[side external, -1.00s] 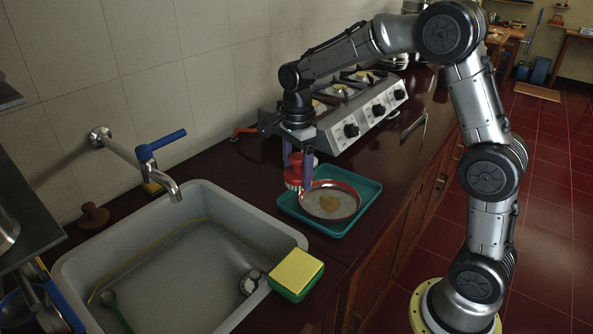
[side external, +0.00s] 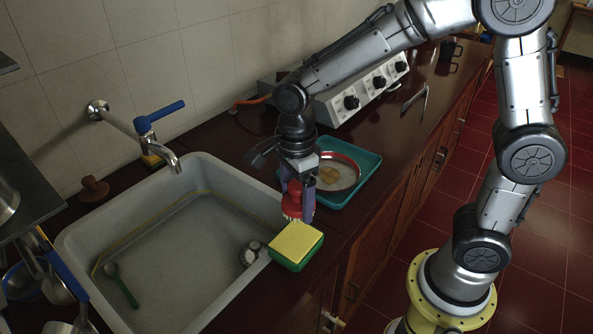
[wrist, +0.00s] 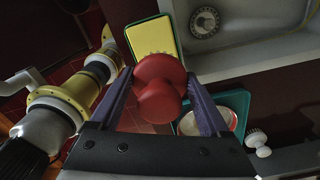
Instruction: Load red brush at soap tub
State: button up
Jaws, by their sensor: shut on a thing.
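My gripper (side external: 298,208) is shut on the red brush (side external: 292,197), which hangs with its pale bristles down. The brush is just behind and above the far edge of the soap tub (side external: 297,243), a green box with a yellow top at the sink's right corner. I cannot tell whether the bristles touch the tub. In the wrist view the red brush (wrist: 160,72) sits between my two purple fingers, and the yellow top of the tub (wrist: 153,40) shows beyond it.
A grey sink (side external: 175,262) with a blue-handled tap (side external: 160,140) lies to the left. A stove (side external: 365,90) stands farther back. Dark counter lies bare right of the tray.

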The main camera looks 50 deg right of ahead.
aim_at(295, 239)
jog(key=shift+s+a+r+n, duration=0.2)
jog(key=shift+s+a+n, duration=0.15)
jog(key=shift+a, duration=0.4)
jog(key=shift+f, duration=3)
jog(key=shift+f, duration=0.55)
jog(key=shift+r, duration=3.6)
jog(key=shift+w, duration=0.1)
